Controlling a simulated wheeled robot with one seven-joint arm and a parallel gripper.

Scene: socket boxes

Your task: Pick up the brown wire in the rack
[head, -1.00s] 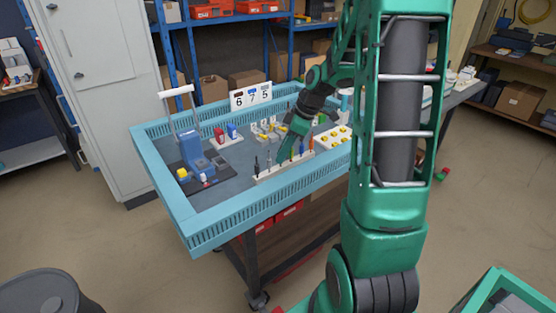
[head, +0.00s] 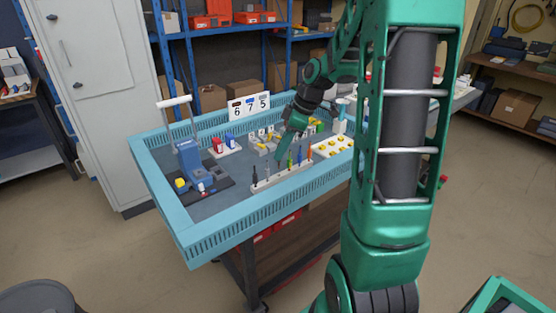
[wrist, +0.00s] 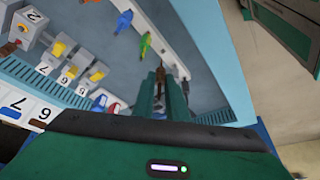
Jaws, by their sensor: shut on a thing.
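A white rack (head: 268,184) stands near the front rim of the blue tray, with several thin coloured wires upright in it. In the wrist view the rack (wrist: 172,32) is a pale strip with blue and green wires. My gripper (wrist: 160,92) is shut on the brown wire (wrist: 160,76), whose end shows between the fingers.
A blue lever device (head: 188,157) stands at the tray's left. The tray rim (head: 232,220) is in front.

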